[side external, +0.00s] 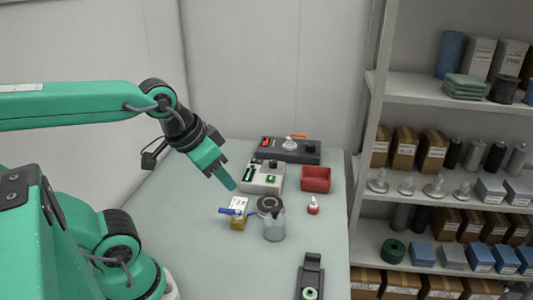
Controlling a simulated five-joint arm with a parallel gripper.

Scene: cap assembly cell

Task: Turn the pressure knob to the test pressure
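My gripper (228,178) hangs at the end of my green arm, tilted down to the right, above the table just left of the cream control box. It touches nothing that I can make out, and its finger gap is too small to read. The cream control box (262,188) has a green patch on its front and small dark parts on top. Behind it stands a dark grey unit (308,158) with a red part at left, a white round piece on top, an orange lever and a dark round part at right. I cannot tell which round part is the pressure knob.
A red bin (316,179) stands right of the cream box. A grey jar with a dark collar (274,230), a yellow block with a blue handle (238,222) and a small red-and-white bottle (313,206) stand in front. A dark fixture (312,262) is at front right. Shelves (410,90) stand at right.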

